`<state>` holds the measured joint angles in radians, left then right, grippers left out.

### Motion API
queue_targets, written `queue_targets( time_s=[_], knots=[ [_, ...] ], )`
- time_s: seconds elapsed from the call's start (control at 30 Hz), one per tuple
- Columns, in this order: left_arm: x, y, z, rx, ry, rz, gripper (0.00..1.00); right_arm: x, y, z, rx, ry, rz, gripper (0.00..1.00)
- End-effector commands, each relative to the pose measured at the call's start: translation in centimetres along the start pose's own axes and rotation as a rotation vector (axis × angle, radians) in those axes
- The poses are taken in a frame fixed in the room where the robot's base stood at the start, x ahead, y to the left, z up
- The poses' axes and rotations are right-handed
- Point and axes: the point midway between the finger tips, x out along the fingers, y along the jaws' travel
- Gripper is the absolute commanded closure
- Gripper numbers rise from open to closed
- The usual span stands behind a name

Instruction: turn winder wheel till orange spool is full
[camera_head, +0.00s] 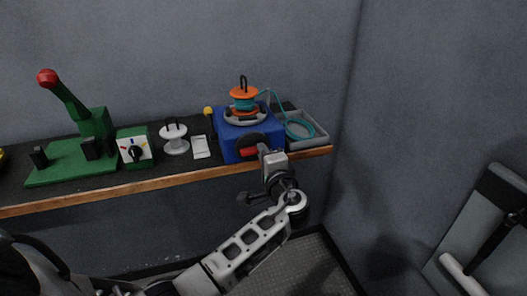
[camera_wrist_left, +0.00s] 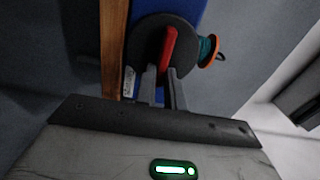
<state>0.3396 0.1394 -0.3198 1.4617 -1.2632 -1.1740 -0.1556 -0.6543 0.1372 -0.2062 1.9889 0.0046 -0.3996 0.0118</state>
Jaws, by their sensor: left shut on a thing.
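The blue winder (camera_head: 228,143) stands at the right end of the shelf. Its dark wheel (camera_head: 246,141) faces front and carries a red handle (camera_head: 248,153). The orange spool (camera_head: 243,92) sits upright on top with teal cord (camera_head: 243,102) around its core. In the left wrist view, the wheel (camera_wrist_left: 146,45), red handle (camera_wrist_left: 169,44) and spool (camera_wrist_left: 212,50) also show. My left gripper (camera_head: 260,152) is at the wheel, shut on the red handle; its fingers (camera_wrist_left: 161,72) meet the handle's lower end. My right gripper is out of view.
A grey tray (camera_head: 322,136) with loose teal cord (camera_head: 299,128) stands right of the winder. The wooden shelf edge (camera_head: 180,176) runs along the front.

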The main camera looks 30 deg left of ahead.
Motion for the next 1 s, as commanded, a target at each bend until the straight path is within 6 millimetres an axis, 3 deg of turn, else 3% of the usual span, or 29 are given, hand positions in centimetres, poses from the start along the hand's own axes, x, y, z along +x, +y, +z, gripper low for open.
queue_targets(
  time_s=[0.57, 0.6, 0.67, 1.0],
  knots=[
    [-0.08, 0.24, 0.00, 0.035, 0.000, 0.003, 1.00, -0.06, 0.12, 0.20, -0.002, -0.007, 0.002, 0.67],
    [-0.08, 0.24, 0.00, 0.035, 0.000, 0.003, 0.84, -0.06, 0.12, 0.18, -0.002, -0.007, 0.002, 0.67],
    [-0.08, 0.23, 0.00, 0.035, 0.000, 0.003, 0.67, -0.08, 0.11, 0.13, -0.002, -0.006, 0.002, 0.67],
    [-0.23, 0.14, -0.10, 0.033, 0.001, 0.001, 0.67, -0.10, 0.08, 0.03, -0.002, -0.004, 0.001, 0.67]
  ],
)
